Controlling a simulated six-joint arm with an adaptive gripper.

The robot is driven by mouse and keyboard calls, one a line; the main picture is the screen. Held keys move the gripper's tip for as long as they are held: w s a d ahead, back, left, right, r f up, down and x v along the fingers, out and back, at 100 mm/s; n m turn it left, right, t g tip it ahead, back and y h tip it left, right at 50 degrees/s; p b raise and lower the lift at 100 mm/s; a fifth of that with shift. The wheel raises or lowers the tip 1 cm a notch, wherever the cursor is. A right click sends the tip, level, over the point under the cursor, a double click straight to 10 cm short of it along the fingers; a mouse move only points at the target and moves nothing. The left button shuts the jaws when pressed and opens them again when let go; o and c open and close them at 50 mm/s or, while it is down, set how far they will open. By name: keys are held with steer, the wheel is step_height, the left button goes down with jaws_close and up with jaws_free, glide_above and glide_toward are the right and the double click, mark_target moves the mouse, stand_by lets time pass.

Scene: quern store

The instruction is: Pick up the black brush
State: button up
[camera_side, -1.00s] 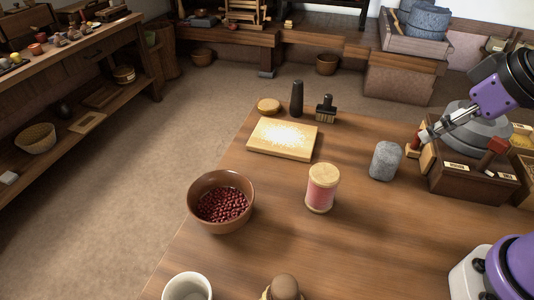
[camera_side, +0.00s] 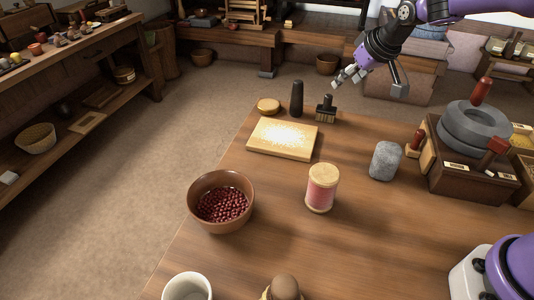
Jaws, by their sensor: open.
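The black brush (camera_side: 326,109) stands upright near the far edge of the wooden table, its dark handle up and pale bristles down. My gripper (camera_side: 346,79) is above and slightly to the right of the brush in the picture, apart from it. Its fingers are open, with nothing between them.
A dark cylinder (camera_side: 297,98) stands close left of the brush, beside a round wooden lid (camera_side: 268,105). A floured board (camera_side: 283,139) lies in front. A grey stone (camera_side: 385,160), red jar (camera_side: 322,188), bowl of beans (camera_side: 221,202) and quern (camera_side: 473,128) share the table (camera_side: 262,262).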

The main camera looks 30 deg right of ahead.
mark_target(331, 96)
steer(key=x, duration=1)
steer(key=shift+w, duration=0.25)
jaws_close()
